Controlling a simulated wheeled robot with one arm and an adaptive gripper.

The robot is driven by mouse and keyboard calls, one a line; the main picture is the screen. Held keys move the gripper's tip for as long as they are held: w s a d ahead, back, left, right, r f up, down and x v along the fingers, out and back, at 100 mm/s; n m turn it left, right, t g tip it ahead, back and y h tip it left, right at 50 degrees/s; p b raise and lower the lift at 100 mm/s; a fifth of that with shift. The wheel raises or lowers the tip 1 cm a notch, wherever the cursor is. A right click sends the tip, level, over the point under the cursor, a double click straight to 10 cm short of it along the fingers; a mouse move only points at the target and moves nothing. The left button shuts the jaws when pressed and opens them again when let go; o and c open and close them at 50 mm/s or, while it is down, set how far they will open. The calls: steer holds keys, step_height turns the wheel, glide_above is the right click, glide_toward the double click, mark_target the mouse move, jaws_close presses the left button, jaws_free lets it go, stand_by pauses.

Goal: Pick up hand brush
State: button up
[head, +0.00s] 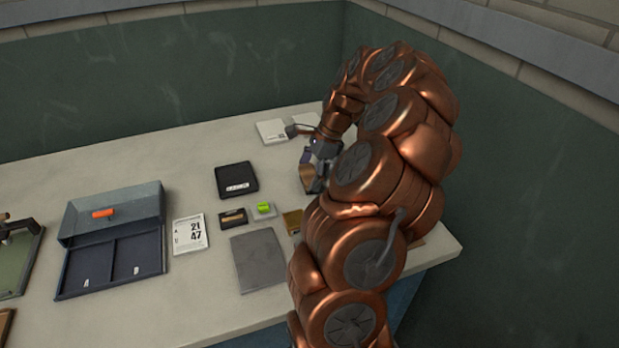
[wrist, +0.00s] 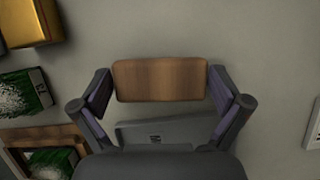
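A plain brown wooden block, which I take to be the hand brush (wrist: 160,80), lies crosswise between my fingertips in the wrist view. It also shows in the head view (head: 308,179) at my gripper (head: 316,166). No bristles are visible. In the wrist view my gripper (wrist: 160,77) has its two fingers spread wide, one at each end of the block. The fingertips look very close to the block's ends. I cannot tell whether they press on it or whether it is lifted.
A yellow block (wrist: 31,21) and green-speckled samples (wrist: 20,94) are at left. The head view shows a black tray (head: 237,180), a grey mat (head: 258,262) and an open blue-grey case (head: 110,262) on the pale table.

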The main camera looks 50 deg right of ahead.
mark_target(304, 175)
steer(key=c, duration=0.7)
steer(key=shift+r, duration=0.1)
steer(key=shift+r+b, duration=0.45)
steer(key=shift+r, duration=1.1)
steer(key=shift+s+a+r, duration=0.1)
steer(key=shift+r, duration=0.05)
steer(key=s+a+b, duration=0.1)
steer(key=s+a, duration=0.2)
steer(key=s, duration=0.1)
steer(key=s+a+r+b, duration=0.1)
steer(key=s+a, duration=0.3)
steer(key=s+a+b, duration=0.1)
steer(key=s+a, duration=0.2)
steer(key=s, duration=0.1)
steer(key=shift+a+r, duration=0.15)
steer(key=shift+r, duration=0.1)
